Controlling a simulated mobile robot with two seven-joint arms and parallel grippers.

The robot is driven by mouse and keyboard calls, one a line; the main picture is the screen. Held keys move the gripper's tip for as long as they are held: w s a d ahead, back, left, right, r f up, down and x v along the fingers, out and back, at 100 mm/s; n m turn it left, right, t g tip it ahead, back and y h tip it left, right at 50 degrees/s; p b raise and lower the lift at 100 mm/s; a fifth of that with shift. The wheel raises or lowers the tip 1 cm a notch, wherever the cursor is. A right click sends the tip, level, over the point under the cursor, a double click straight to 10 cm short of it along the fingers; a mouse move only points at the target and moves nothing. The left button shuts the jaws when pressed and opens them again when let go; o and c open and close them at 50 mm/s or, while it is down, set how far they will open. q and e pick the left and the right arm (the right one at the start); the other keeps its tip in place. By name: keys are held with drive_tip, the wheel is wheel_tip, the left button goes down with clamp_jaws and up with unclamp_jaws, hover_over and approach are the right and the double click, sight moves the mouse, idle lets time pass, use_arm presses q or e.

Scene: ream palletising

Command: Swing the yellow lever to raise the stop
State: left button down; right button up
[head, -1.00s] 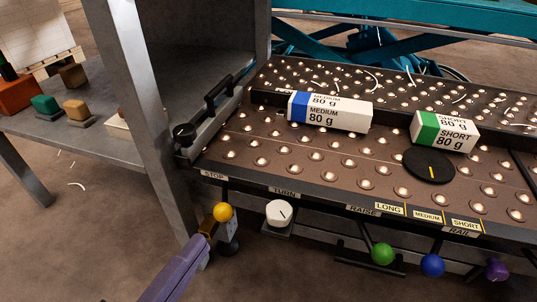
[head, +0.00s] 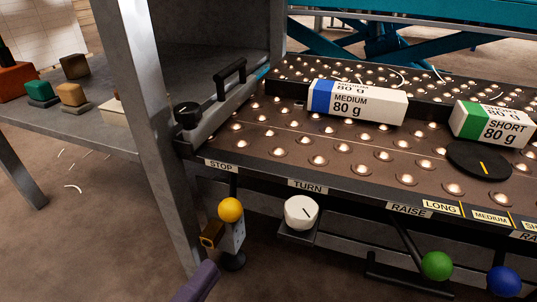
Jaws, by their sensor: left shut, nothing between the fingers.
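The yellow lever's round knob (head: 230,209) is below the STOP label (head: 221,166) at the left end of the roller table. Its dark rod runs up under the table edge. My left gripper (head: 212,235) is shut and empty, just below and left of the knob. I cannot tell whether it touches the lever. A grey bar (head: 222,117) with a black handle lies along the left end of the table, above the lever; I cannot tell whether it is the stop. My right gripper is out of view.
A white TURN dial (head: 301,212) hangs right of the lever, with green (head: 437,265) and blue (head: 504,281) knobs further right. A grey table leg (head: 160,150) stands close left. A MEDIUM ream (head: 357,102) and a SHORT ream (head: 493,124) lie on the rollers (head: 340,160).

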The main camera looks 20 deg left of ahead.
use_arm(q)
drive_tip(key=w+d+b, duration=0.1)
drive_tip(key=w+b, duration=0.1)
drive_tip(key=w, duration=0.7)
drive_tip(key=shift+d+r+b, duration=0.25)
drive_tip(key=shift+r+b, duration=0.05)
drive_tip(key=shift+b, duration=0.1)
drive_tip(key=shift+s, duration=0.1)
